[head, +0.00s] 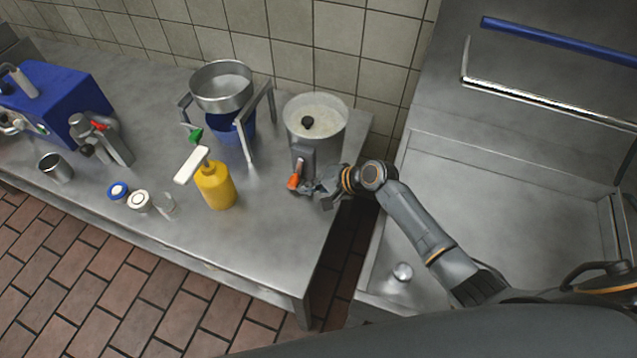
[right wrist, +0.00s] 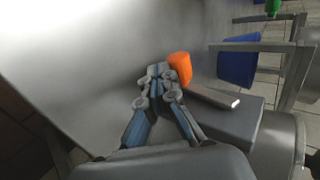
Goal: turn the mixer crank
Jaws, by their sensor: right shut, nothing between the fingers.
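The mixer is a metal pot (head: 317,125) of pale cream with a black knob in it, near the right end of the steel table. A grey housing is on its front. The crank has an orange handle (head: 294,181) low at the housing's front. In the right wrist view the orange handle (right wrist: 180,67) stands beside my fingertips, with its flat metal crank arm (right wrist: 214,97) behind. My right gripper (head: 308,188) is shut and empty, just right of the handle; it also shows in the right wrist view (right wrist: 158,72). I cannot tell whether they touch. My left gripper is out of view.
A metal bowl (head: 221,86) on a stand with a blue bucket (head: 231,136) is left of the mixer. A yellow pump bottle (head: 216,188) stands in front of it. A blue machine (head: 62,98) is far left. A steel sink (head: 490,210) lies right, past a gap.

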